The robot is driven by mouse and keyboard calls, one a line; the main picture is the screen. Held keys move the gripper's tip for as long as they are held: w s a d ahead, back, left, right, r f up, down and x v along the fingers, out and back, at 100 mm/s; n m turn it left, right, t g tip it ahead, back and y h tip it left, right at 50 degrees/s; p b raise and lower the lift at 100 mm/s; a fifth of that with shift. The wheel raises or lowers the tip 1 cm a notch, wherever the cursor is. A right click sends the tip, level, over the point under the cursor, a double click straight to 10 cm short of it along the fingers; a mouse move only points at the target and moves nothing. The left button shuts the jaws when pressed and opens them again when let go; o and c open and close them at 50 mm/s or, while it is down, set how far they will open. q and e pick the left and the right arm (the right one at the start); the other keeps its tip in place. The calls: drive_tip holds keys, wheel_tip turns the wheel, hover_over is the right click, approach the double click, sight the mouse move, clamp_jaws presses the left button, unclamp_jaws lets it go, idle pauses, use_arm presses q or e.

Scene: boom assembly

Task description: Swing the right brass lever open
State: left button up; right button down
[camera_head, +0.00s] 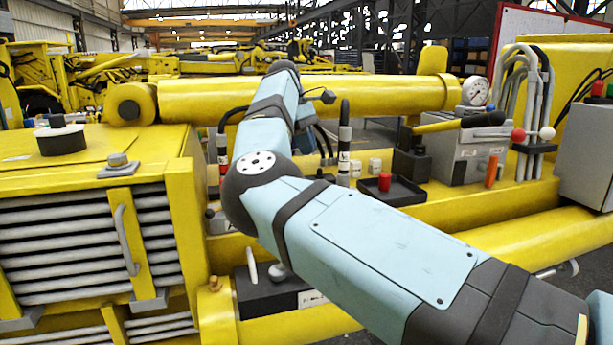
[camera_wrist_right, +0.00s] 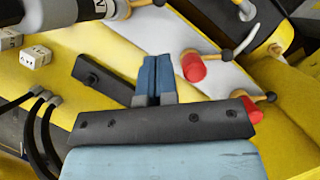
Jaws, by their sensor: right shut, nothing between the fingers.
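In the right wrist view, one short brass lever (camera_wrist_right: 208,51) with a dark knob is beside a red cap (camera_wrist_right: 194,68). Another brass lever (camera_wrist_right: 258,95) with a dark knob is at the lower right, by a second red cap (camera_wrist_right: 252,111) partly hidden by my gripper body. I cannot tell which of them is the right lever. My right gripper (camera_wrist_right: 156,62) is shut and empty, its blue fingers to the left of both levers and apart from them. In the head view my right arm covers the area around the gripper, and the levers cannot be made out. My left gripper is not seen.
In the head view a black tray with a red knob (camera_head: 384,181), a grey box (camera_head: 465,155) and upright hoses stand on the yellow beam (camera_head: 440,200) right of my forearm.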

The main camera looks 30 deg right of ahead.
drive_tip(key=x, duration=0.4)
drive_tip(key=shift+s+a+r, duration=0.1)
drive_tip(key=shift+s+r, duration=0.05)
drive_tip(key=shift+s, duration=0.15)
drive_tip(key=x, duration=0.4)
drive_tip(key=shift+f+p, duration=0.35)
drive_tip(key=shift+s+d+f, duration=0.2)
drive_tip(key=shift+f, duration=0.2)
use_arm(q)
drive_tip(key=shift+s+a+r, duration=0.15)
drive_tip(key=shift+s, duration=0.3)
use_arm(e)
drive_tip(key=shift+d+f, duration=0.1)
